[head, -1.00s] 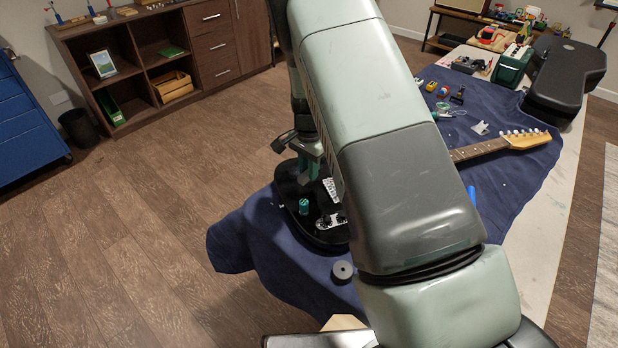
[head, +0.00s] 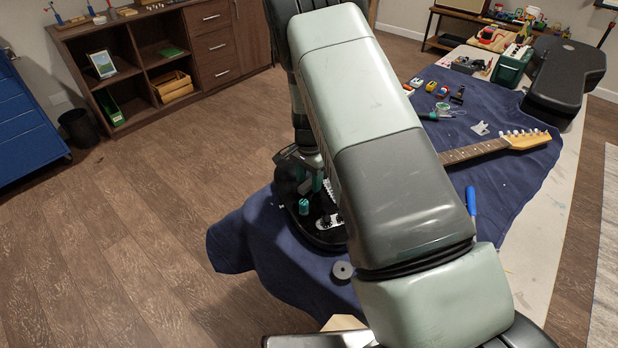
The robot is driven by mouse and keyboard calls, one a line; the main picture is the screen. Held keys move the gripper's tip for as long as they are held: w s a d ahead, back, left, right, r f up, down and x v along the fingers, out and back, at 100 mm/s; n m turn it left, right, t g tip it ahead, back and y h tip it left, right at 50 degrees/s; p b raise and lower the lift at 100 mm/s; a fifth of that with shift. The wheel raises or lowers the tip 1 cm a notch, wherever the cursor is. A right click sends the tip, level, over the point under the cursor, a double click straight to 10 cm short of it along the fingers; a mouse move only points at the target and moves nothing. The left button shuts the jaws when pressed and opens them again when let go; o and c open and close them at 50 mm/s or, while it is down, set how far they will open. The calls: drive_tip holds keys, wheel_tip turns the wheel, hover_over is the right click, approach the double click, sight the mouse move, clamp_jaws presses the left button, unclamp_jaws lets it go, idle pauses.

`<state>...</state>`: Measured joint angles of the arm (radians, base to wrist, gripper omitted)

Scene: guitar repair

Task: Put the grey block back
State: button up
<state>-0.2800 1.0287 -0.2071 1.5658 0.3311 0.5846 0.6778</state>
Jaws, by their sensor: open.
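The black guitar body (head: 325,237) lies on the blue cloth (head: 270,285), partly behind my arm. My gripper (head: 303,172) is at the body's far left end, low over it, and my arm covers much of it. It is open, and I see nothing held in it. I cannot clearly pick out a grey block; it may be hidden by my arm. A small grey round piece with a dark centre (head: 342,271) lies on the cloth in front of the body, apart from it.
A teal cylinder (head: 304,207) stands on the guitar body near a metal control plate (head: 328,222). The guitar neck (head: 480,150) extends right. A blue-handled tool (head: 471,200), small pedals (head: 431,86) and a black case (head: 566,72) are right of my arm.

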wheel_tip(320, 180, up, 12)
wheel_tip(320, 180, up, 10)
drive_tip(key=n+t, duration=0.1)
hover_over(309, 181)
drive_tip(key=s+d, duration=0.1)
drive_tip(key=s, duration=0.3)
drive_tip(key=s+d+r+n+t+y, duration=0.1)
drive_tip(key=s+d+r+n, duration=0.2)
drive_tip(key=s+r, duration=0.65)
drive_tip(key=s+d+r+n+t, duration=0.1)
drive_tip(key=s+r, duration=0.1)
drive_tip(key=s, duration=0.4)
drive_tip(key=s+d+r+n+t, duration=0.1)
drive_tip(key=s+r+n, duration=0.1)
drive_tip(key=s, duration=0.5)
drive_tip(key=s+d+r+n+t+h, duration=0.1)
drive_tip(key=s+r+n, duration=0.1)
drive_tip(key=s, duration=0.4)
drive_tip(key=shift+s+r+t, duration=0.25)
drive_tip(key=shift+r+t, duration=0.05)
drive_tip(key=shift+r, duration=0.5)
